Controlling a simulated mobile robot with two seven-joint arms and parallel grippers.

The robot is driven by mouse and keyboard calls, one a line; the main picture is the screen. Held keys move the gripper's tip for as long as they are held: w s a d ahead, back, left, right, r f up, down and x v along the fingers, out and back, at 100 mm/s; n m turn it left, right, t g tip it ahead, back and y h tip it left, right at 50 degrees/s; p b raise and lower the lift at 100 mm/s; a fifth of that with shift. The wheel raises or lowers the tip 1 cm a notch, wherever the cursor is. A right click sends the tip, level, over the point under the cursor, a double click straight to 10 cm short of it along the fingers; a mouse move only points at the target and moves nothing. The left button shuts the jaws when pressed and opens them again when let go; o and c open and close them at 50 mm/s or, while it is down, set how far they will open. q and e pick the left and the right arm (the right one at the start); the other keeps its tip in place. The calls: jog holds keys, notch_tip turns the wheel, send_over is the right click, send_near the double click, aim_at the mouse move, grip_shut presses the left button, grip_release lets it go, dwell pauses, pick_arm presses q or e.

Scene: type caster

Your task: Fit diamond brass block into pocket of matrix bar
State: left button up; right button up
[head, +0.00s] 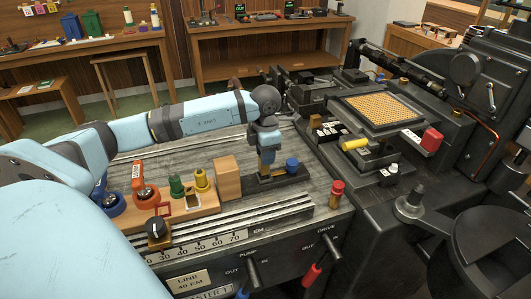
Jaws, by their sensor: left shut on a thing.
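My left gripper (267,165) points down over a dark bar-shaped fixture (292,178) on the machine's grey top. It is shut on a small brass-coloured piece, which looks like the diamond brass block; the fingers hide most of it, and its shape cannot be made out. The dark fixture has a blue knob at its right end. I cannot tell which part is the matrix bar, and no pocket shows clearly. Whether the held piece touches the fixture is unclear. My right gripper is not in view.
A tan block (228,178) stands just left of the fixture. A wooden board (205,207) holds green and yellow pieces and an orange-handled one. A red-topped peg (337,194) stands right. Behind are a brass grid (377,107) and a yellow cylinder (355,144).

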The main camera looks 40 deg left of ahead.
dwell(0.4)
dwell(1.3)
pick_arm(q)
jog(key=shift+f+b, duration=1.1)
jog(key=shift+f, duration=0.05)
jog(key=o, duration=1.1)
